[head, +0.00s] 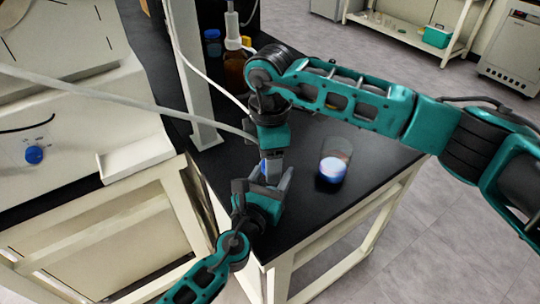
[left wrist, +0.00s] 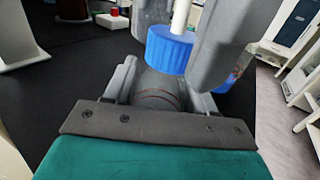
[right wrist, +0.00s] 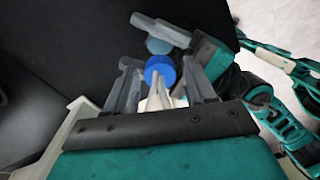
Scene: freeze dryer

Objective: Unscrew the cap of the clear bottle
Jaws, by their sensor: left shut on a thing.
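The clear bottle's blue cap (left wrist: 168,50) shows in the left wrist view, with a white stem rising from it. The cap (right wrist: 158,68) also shows in the right wrist view. The bottle body (left wrist: 155,90) below it looks grey and is mostly hidden between the fingers of my left gripper (head: 262,188), which is shut on it. My right gripper (head: 268,158) points down from above. Its fingers stand apart on either side of the cap, with dark gaps visible in the right wrist view (right wrist: 163,85). In the head view the grippers hide most of the bottle.
A clear beaker (head: 336,150) with white and blue contents stands on the black table (head: 300,205), right of the grippers. A brown bottle (head: 234,70) and a blue bottle (head: 212,44) stand at the back. A pale post (head: 200,110) rises left of the grippers.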

